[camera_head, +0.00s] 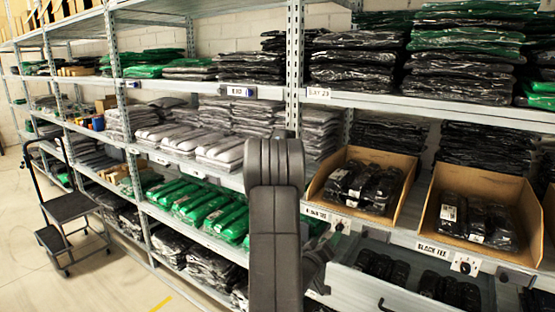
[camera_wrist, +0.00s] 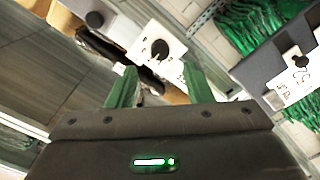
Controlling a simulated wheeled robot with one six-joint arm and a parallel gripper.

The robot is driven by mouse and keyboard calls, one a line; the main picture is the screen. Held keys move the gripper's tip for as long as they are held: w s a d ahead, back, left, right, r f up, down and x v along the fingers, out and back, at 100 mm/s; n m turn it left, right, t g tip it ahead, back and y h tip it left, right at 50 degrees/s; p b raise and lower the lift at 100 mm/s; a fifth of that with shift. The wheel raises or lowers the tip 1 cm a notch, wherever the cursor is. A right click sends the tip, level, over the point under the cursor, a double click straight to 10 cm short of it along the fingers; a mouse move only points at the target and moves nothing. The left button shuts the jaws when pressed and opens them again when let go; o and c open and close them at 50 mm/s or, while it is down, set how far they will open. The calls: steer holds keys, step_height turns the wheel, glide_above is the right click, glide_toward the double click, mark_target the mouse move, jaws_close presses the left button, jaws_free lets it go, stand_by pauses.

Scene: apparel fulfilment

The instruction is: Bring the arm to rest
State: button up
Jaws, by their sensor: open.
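My arm (camera_head: 275,220) rises in the middle of the head view, in front of the shelving. Its wrist end shows just to the right of the upright link, near the shelf edge below the left cardboard bin. In the wrist view my gripper (camera_wrist: 160,88) has its two green fingers apart, with nothing seen held between them. Beyond the fingers is a white label with a dark round knob (camera_wrist: 160,50). The distance from the fingertips to it cannot be told.
Metal shelving (camera_head: 420,107) holds stacks of bagged garments. Two open cardboard bins, left (camera_head: 322,180) and right (camera_head: 520,190), hold dark packages on the middle shelf. A black step cart (camera_head: 68,207) stands on the floor at left, with open floor near it.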

steer(key=p+x, duration=0.1)
steer(key=x, duration=0.5)
steer(key=shift+w+d, duration=0.25)
steer(key=shift+s+a+r+m+p, duration=0.1)
steer(key=shift+m+p, duration=0.2)
steer(key=shift+m, duration=0.3)
steer(key=shift+s+m+p, duration=0.1)
steer(key=shift+m+p, duration=0.15)
steer(key=shift+m, duration=0.35)
steer(key=m+p, duration=0.4)
steer(key=m, duration=0.1)
steer(key=shift+w+m, duration=0.1)
steer(key=shift+m, duration=0.2)
steer(key=b, duration=0.4)
glide_toward(338, 229)
steer(key=v, duration=0.5)
